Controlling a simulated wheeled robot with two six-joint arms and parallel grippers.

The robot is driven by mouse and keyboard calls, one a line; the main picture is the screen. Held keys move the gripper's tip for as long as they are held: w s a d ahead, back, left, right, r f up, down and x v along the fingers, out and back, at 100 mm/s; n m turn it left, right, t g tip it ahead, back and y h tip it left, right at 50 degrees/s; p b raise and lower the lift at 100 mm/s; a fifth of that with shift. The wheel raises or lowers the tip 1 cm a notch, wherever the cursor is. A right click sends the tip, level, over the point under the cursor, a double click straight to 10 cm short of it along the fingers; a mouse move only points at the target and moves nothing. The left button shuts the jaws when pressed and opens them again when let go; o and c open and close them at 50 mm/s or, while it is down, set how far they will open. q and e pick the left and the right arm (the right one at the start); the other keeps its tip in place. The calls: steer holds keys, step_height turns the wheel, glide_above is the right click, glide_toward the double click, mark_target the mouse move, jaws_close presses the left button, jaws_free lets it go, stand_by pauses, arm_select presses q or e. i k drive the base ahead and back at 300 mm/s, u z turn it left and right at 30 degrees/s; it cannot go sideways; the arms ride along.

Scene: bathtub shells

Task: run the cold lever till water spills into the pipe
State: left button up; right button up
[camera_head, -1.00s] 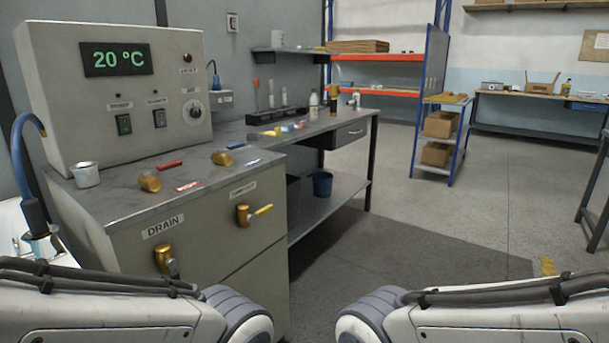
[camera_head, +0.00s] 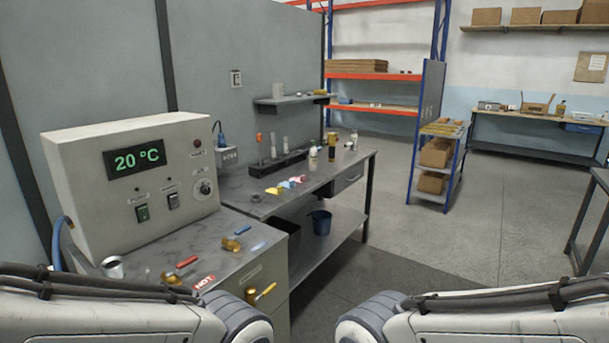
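The lever with a blue handle (camera_head: 253,247) sits on a brass valve (camera_head: 231,243) on top of the grey cabinet. Left of it is a red-handled lever (camera_head: 187,262) on another brass valve (camera_head: 171,277), beside a red HOT label (camera_head: 204,282). A short silver cup-like piece (camera_head: 112,266) stands at the cabinet's left; I cannot tell if it is the pipe. No water shows. The control box (camera_head: 120,180) reads 20 °C (camera_head: 136,160). Neither gripper is in view; only my arm links show along the bottom edge.
A yellow-handled brass valve (camera_head: 252,294) sticks out of the cabinet front. A blue hose (camera_head: 58,240) curves at the left. A workbench (camera_head: 335,172) with small tools and a blue bucket (camera_head: 320,222) adjoins behind. The floor (camera_head: 420,240) at centre right is clear.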

mark_target(230, 237)
steer(key=u, duration=0.05)
steer(key=k, duration=0.6)
steer(key=u, duration=0.3)
steer(key=i, duration=1.5)
steer(key=z, duration=0.4)
